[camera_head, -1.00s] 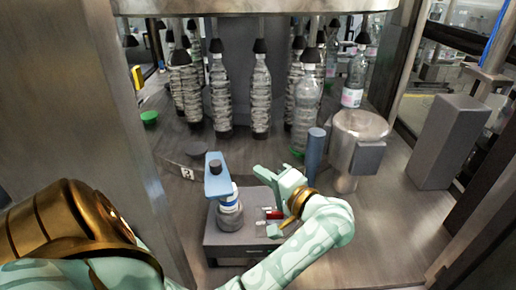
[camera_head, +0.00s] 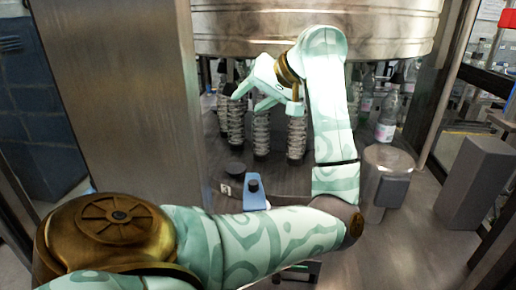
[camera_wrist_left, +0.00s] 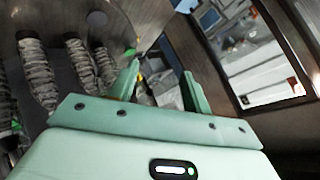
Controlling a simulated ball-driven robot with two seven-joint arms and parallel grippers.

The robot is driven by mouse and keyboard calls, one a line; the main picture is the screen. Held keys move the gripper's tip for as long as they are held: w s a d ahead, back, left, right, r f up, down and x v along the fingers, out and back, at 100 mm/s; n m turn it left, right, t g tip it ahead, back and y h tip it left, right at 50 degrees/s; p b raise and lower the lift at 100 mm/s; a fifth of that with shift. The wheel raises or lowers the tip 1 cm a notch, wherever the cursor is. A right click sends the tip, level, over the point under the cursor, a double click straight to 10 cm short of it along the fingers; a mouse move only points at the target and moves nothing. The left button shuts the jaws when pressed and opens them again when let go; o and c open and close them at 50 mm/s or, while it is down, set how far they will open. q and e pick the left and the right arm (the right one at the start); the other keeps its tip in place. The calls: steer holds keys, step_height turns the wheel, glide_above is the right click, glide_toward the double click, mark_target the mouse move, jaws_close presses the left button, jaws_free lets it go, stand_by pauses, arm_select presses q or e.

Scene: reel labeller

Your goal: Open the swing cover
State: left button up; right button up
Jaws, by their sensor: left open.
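I cannot tell for sure which part is the swing cover. My left gripper (camera_head: 249,99) is raised in front of the hanging bottles, just below the big round metal drum (camera_head: 330,28). Its fingers point left and are spread, with nothing between them. In the left wrist view the two fingers (camera_wrist_left: 160,76) are also apart and empty, with bottles to their left. A round metal housing (camera_head: 388,160) with a grey box (camera_head: 391,191) stands right of my arm. A blue bracket (camera_head: 254,195) with a dark knob shows above my forearm, its lower part hidden.
A wide steel post (camera_head: 120,90) stands on the left. A grey block (camera_head: 476,182) stands on the right. My arm hides much of the machine deck.

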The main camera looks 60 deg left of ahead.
arm_select(q)
steer(key=s+a+r+t+h+p, duration=0.1)
steer(key=s+a+h+p, duration=0.1)
steer(key=h, duration=0.2)
steer(key=m+t+h, duration=0.2)
steer(key=m+h, duration=0.1)
steer(key=h, duration=0.3)
glide_above(253, 182)
step_height(253, 182, down, 8)
step_height(253, 182, down, 16)
steer(key=shift+r+p, duration=0.1)
steer(key=shift+p, duration=0.9)
arm_select(e)
steer(key=r, duration=0.5)
steer(key=shift+s+d+r, duration=0.2)
steer(key=shift+d+r, duration=0.05)
steer(key=shift+r, duration=0.1)
arm_select(q)
jaws_close()
arm_select(e)
steer(key=shift+a, duration=0.1)
